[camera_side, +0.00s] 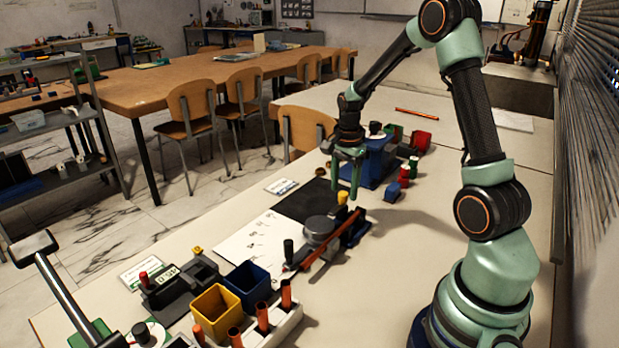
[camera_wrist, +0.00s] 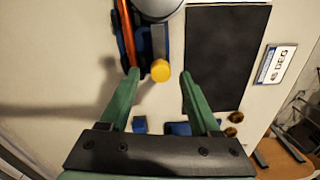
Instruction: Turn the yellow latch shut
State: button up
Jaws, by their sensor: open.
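The yellow latch (camera_side: 342,197) shows as a small yellow knob on the dark blue fixture (camera_side: 352,232) near the middle of the table. In the wrist view the yellow knob (camera_wrist: 160,71) sits at the end of a short grey bar, beside a blue base. My gripper (camera_side: 346,190) is open, pointing down over the latch. In the wrist view the knob appears between the fingertips of my gripper (camera_wrist: 159,73), with gaps on both sides. I cannot tell the exact height of the fingertips over it.
A red-orange bar (camera_side: 325,245) and a round grey part (camera_side: 320,228) lie beside the latch. A black mat (camera_side: 303,203) lies just left. A blue block fixture (camera_side: 367,165) stands behind. Yellow and blue bins (camera_side: 216,312) stand in front. The table's right side is clear.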

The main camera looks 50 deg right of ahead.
jog(key=shift+f, duration=0.65)
grip_shut()
